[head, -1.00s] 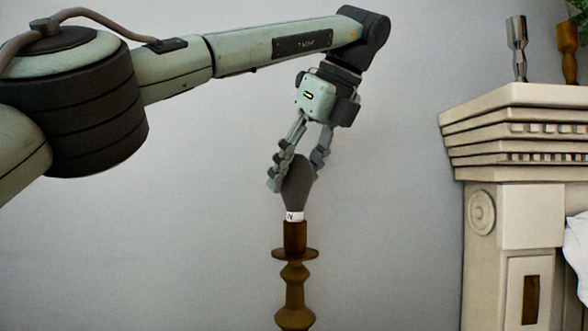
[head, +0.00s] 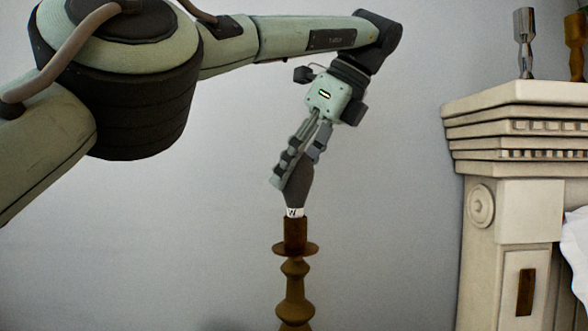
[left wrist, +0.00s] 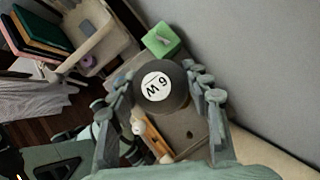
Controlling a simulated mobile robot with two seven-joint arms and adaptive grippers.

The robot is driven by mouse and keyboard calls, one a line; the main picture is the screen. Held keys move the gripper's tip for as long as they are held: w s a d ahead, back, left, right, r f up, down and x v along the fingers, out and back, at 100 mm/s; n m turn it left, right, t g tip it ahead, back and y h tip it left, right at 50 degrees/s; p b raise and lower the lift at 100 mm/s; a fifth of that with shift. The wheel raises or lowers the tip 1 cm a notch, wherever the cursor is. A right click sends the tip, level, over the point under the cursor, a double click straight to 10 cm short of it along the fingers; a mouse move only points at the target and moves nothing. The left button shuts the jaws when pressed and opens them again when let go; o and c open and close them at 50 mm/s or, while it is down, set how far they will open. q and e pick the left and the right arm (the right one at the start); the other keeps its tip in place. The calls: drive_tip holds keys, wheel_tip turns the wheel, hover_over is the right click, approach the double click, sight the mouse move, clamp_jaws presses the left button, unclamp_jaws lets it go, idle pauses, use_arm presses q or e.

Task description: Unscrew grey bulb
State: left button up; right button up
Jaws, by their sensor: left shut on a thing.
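The grey bulb (head: 300,186) stands upright with its white marked collar just above the socket of a brown turned lamp stand (head: 295,248). My left gripper (head: 297,170) reaches down from above and is shut on the bulb, with its fingers on either side of the glass. In the left wrist view the bulb (left wrist: 160,100) is a dark round top with a white "9 W" label between the fingers. The bulb's base inside the socket is hidden. My right gripper is not in view.
A pale carved mantel (head: 520,130) stands at the right, with a silver candlestick (head: 524,45) and a gold one (head: 573,45) on it. A plain grey wall is behind the lamp. The left wrist view shows a green box (left wrist: 162,40) beyond the bulb.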

use_arm(q)
drive_tip(key=o, duration=1)
